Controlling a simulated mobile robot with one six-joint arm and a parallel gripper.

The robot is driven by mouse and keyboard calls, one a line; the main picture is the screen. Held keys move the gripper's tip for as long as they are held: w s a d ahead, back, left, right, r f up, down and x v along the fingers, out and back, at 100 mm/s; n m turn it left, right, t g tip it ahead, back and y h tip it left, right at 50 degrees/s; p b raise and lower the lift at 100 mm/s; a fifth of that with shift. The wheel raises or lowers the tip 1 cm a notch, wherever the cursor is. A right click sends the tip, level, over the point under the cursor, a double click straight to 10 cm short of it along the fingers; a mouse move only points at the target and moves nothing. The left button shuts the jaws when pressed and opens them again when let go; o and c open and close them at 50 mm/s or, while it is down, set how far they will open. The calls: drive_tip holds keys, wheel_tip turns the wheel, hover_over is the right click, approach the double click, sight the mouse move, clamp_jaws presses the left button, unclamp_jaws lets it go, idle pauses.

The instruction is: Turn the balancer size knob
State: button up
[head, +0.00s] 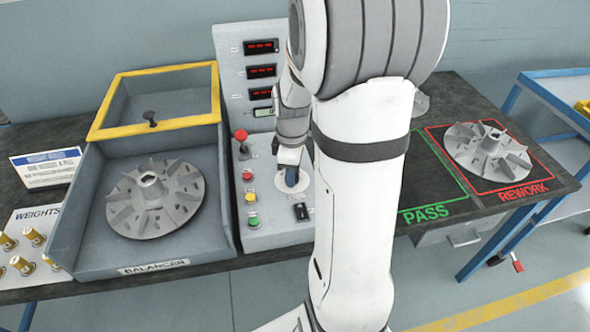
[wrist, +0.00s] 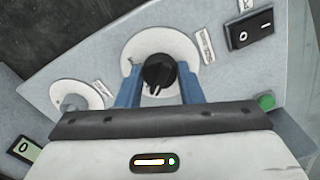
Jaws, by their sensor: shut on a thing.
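The balancer size knob (wrist: 158,72) is black with a white pointer line and sits on a round white dial plate on the grey control panel. In the wrist view my gripper (wrist: 160,82) has its two blue fingers on either side of the knob, shut on it. In the head view my gripper (head: 291,176) is at the panel over the white dial plate (head: 283,186), and the knob itself is hidden by it. The balancer (head: 140,268) stands left of the panel with a grey finned impeller (head: 155,199) in it.
The panel has a red-topped lever (head: 241,137), yellow (head: 250,197) and green (head: 253,221) buttons and a black rocker switch (head: 301,211) close to my gripper. Another impeller (head: 487,149) lies on the REWORK square (head: 522,189). The PASS square (head: 432,180) looks empty where visible.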

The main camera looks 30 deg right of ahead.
drive_tip(key=o, duration=1)
drive_tip(key=shift+c, duration=0.2)
wheel_tip(320, 180, up, 8)
drive_tip(key=shift+a+f, duration=0.1)
drive_tip(key=s+a+r+m+t+p, duration=0.1)
drive_tip(key=s+a+r+m, duration=0.3)
drive_tip(key=s+a+m, duration=0.6)
drive_tip(key=s+a+t, duration=0.1)
drive_tip(key=s, duration=0.1)
drive_tip(key=shift+s+a+t, duration=0.15)
drive_tip(key=shift+s+t, duration=0.15)
drive_tip(key=shift+s, duration=0.05)
